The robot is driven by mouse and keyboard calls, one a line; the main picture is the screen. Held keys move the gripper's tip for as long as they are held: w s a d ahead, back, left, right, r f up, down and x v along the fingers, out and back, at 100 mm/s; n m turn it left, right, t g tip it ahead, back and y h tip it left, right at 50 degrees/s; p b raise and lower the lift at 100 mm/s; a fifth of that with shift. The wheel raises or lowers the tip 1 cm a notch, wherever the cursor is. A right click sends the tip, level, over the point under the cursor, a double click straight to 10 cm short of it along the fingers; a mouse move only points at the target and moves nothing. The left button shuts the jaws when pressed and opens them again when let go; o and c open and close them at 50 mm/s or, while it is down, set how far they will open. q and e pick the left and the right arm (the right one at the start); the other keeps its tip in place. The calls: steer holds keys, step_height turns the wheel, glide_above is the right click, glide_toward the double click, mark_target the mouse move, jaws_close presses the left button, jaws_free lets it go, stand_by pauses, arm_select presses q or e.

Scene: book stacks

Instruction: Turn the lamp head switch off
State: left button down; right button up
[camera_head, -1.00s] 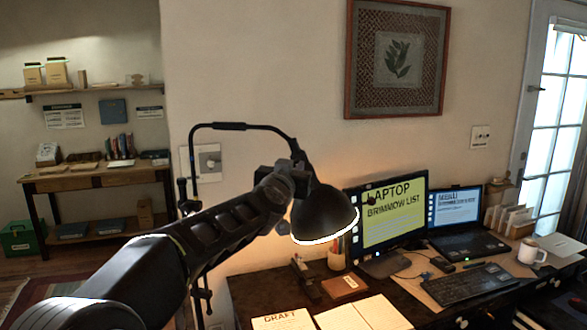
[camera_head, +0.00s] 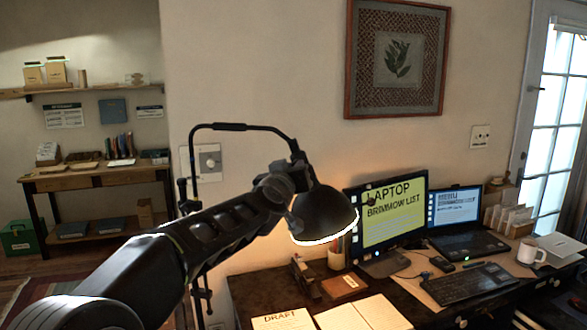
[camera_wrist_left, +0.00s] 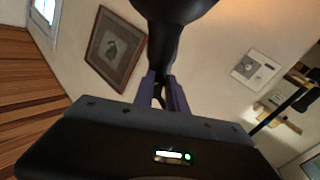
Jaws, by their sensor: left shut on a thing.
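The black desk lamp's head (camera_head: 326,213) hangs from its arm (camera_head: 236,127) over the desk. Its lower rim glows white and the wall beside it is warmly lit. My left gripper (camera_head: 292,180) is at the narrow top end of the lamp head. In the left wrist view the dark shade (camera_wrist_left: 178,8) narrows towards my left gripper (camera_wrist_left: 162,92), whose two fingers are shut on that narrow end, where the lamp head switch seems to be. The switch itself cannot be told apart from the dark parts around it. My right gripper is not in view.
The desk holds a monitor (camera_head: 392,216), a laptop (camera_head: 460,225), a keyboard (camera_head: 468,284), a white mug (camera_head: 530,253) and open papers (camera_head: 362,313). A wall switch plate (camera_head: 208,161) is behind the lamp. A shelf table (camera_head: 95,179) stands at the far left.

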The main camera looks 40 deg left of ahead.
arm_select(q)
steer(key=n, duration=0.4)
steer(key=n+b, duration=0.1)
steer(key=n, duration=0.8)
steer(key=shift+r+n, duration=0.25)
steer(key=shift+n, duration=0.15)
steer(key=c, duration=1.3)
jaws_free()
steer(key=shift+f, duration=0.1)
steer(key=shift+c, duration=0.2)
steer(key=shift+h, duration=0.4)
steer(key=b+v, duration=0.1)
steer(key=v, duration=0.7)
